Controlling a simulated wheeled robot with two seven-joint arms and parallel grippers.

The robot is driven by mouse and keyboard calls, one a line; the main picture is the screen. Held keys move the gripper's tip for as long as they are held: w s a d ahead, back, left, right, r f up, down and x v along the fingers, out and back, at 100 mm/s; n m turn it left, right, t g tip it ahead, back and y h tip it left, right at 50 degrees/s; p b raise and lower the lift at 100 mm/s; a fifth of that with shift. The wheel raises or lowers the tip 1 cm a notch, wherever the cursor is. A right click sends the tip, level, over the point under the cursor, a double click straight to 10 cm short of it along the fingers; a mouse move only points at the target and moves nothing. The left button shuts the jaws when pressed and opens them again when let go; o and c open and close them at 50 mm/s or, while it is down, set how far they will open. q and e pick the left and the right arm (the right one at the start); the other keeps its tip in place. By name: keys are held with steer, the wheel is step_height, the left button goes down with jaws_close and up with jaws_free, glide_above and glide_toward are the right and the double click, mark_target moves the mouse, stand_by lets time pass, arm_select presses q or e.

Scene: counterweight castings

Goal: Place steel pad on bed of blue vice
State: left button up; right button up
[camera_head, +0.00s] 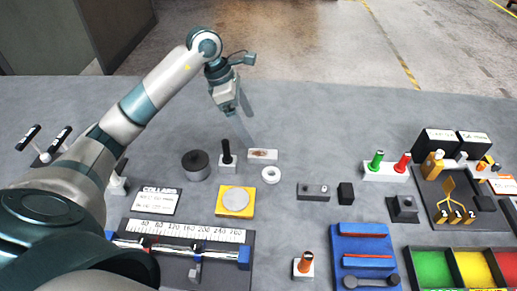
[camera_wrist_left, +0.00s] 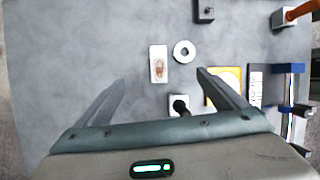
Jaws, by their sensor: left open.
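A pale rectangular block with a brown patch (camera_head: 262,155), which looks like the steel pad, lies flat on the grey table. It also shows in the left wrist view (camera_wrist_left: 158,64), beyond and between my fingertips. My left gripper (camera_head: 248,130) is open and empty, above the table just behind the block. In the left wrist view its fingers (camera_wrist_left: 161,78) are spread wide, with nothing between them. The blue vice (camera_head: 363,230) stands at the front right, with a red bar across it and a dark handle in front. My right gripper is out of view.
A yellow plate with a silver disc (camera_head: 236,201) lies in front. A dark block (camera_head: 346,193) lies toward the vice. The table behind is clear.

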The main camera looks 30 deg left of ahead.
arm_select(q)
steer(key=w+d+r+n+g+y+b, duration=0.1)
steer(key=d+r+n+y+b, duration=0.3)
steer(key=n, duration=1.2)
step_height(320, 180, up, 2)
steer(key=shift+w+d+n+g, duration=0.4)
steer(key=shift+w+d, duration=0.05)
steer(key=shift+w, duration=0.15)
steer(key=p, duration=0.3)
glide_above(265, 154)
steer(key=shift+f, duration=6.15)
